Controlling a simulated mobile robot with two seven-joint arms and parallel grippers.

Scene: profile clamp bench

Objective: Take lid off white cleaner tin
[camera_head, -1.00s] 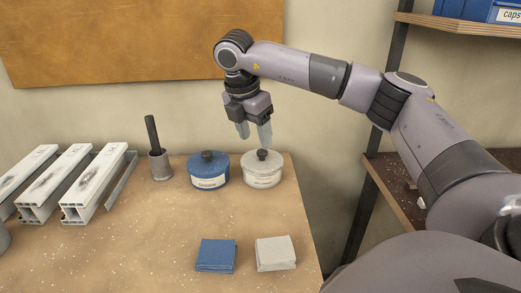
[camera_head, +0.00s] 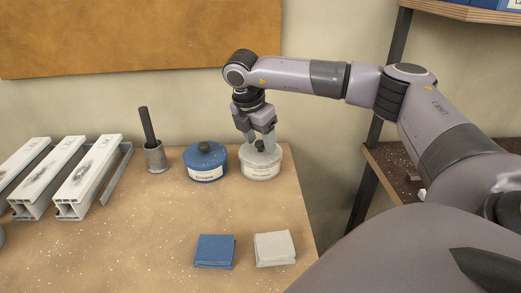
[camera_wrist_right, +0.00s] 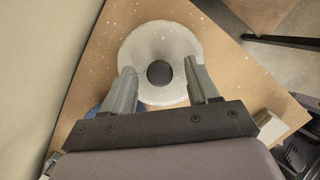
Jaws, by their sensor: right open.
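The white cleaner tin (camera_head: 260,168) stands at the back right of the bench with its lid on and a dark knob (camera_head: 259,146) on top. My right gripper (camera_head: 259,143) points down just over the lid, its open fingers on either side of the knob. In the right wrist view the lid (camera_wrist_right: 160,42) is a pale disc. The knob (camera_wrist_right: 159,73) lies between the two fingertips (camera_wrist_right: 160,75), with gaps on both sides. My left gripper is not in view.
A blue tin (camera_head: 206,165) stands close to the left of the white tin. A grey cup with a dark rod (camera_head: 155,156) and several white profiles (camera_head: 88,180) are farther left. A blue cloth (camera_head: 214,251) and a grey cloth (camera_head: 275,248) lie in front.

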